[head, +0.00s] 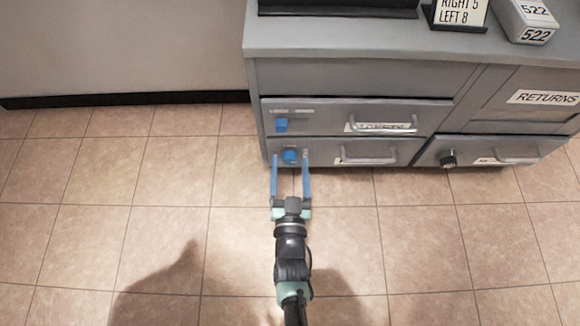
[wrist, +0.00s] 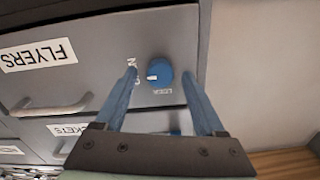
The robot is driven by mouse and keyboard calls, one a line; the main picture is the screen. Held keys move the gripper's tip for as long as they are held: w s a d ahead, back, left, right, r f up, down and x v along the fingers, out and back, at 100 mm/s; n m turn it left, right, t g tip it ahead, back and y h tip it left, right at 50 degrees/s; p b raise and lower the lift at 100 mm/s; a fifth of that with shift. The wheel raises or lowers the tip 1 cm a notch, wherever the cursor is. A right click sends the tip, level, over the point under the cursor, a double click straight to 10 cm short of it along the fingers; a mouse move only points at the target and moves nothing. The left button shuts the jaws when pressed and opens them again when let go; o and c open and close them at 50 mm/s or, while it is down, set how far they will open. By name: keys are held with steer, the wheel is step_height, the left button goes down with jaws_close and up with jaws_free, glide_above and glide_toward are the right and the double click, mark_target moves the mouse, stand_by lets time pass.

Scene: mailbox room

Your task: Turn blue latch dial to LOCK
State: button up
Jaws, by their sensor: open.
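The blue latch dial (head: 290,156) is on the left of the lower left drawer front (head: 325,157). In the wrist view, turned roughly upside down, the round blue dial (wrist: 161,71) has a white mark on its left side. The mark faces a label partly hidden by a finger; another small label, apparently LOCK (wrist: 163,91), is below the dial. My gripper (head: 290,161) is open, its two blue fingers on either side of the dial. In the wrist view my gripper (wrist: 158,75) shows a gap between each finger and the dial.
The upper drawer has a blue slider (head: 282,125) and a handle (head: 384,124). The lower drawer's handle (head: 367,157) is right of the dial. A black knob (head: 448,158) is on the right drawer. Tiled floor (head: 160,190) left of the cabinet is clear.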

jaws_close()
steer(key=shift+n, duration=0.3)
steer(key=n+p, duration=0.1)
steer(key=n, duration=0.2)
steer(key=shift+n+p, duration=0.3)
steer(key=n, duration=0.4)
steer(key=shift+n+p, duration=0.3)
steer(key=shift+p, duration=0.1)
steer(key=n, duration=0.4)
steer(key=shift+f, duration=0.1)
steer(key=shift+n, duration=2.5)
